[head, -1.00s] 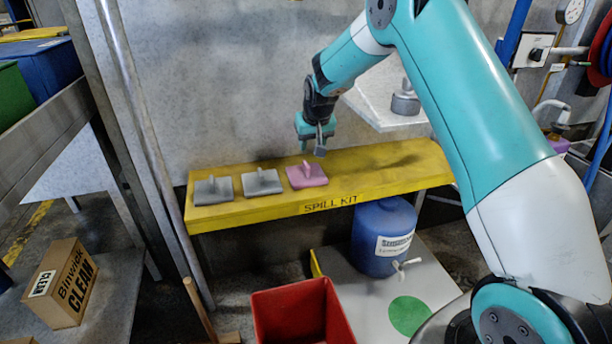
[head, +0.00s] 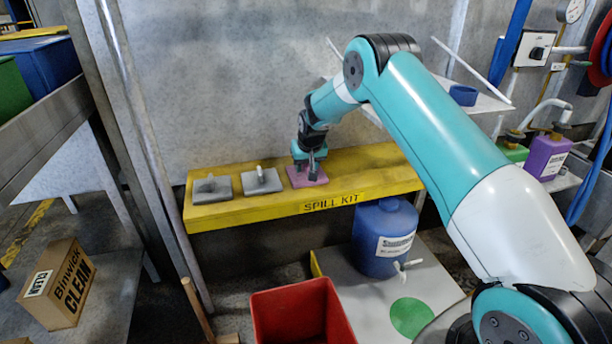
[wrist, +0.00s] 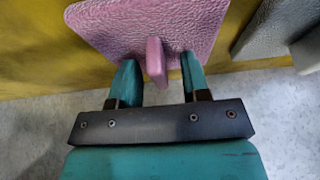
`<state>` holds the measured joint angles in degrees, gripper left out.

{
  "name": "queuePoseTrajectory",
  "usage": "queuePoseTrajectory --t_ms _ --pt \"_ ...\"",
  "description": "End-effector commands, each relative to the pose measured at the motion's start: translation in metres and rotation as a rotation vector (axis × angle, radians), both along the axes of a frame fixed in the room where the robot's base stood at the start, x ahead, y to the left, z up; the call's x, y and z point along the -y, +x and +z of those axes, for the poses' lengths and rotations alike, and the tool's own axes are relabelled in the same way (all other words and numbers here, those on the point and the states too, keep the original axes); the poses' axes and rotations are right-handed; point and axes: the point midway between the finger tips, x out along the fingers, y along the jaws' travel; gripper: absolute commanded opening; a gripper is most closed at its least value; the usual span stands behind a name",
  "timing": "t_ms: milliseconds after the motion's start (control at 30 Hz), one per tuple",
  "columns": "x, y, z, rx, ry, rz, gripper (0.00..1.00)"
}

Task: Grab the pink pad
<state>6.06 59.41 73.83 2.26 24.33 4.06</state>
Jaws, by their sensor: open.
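The pink pad (head: 297,180) lies flat on the yellow spill kit shelf (head: 402,178), at the right end of a row of pads. My gripper (head: 311,174) is lowered over it and hides part of it. In the wrist view the pink pad (wrist: 105,22) has an upright pink handle (wrist: 155,62). My gripper shows there too (wrist: 158,78), open, with one finger on each side of the handle. Gaps show between the fingers and the handle.
Two grey pads (head: 212,189) (head: 261,181) with handles lie to the left on the shelf. Below are a red bin (head: 300,312) and a blue container (head: 384,238) with a tap. The shelf's right part is clear. A wall stands behind the shelf.

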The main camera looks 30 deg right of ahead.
Motion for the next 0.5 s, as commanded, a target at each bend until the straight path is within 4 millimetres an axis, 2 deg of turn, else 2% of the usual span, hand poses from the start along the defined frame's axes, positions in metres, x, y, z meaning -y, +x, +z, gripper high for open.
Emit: queuePoseTrajectory --t_ms 67,267,500 --pt "0.0001 -0.0001 0.0004 0.0 0.0 0.0 0.43" --pt "0.0001 -0.0002 0.0006 0.0 0.0 0.0 0.0" --pt "0.0001 -0.0001 0.0008 0.0 0.0 0.0 0.0"
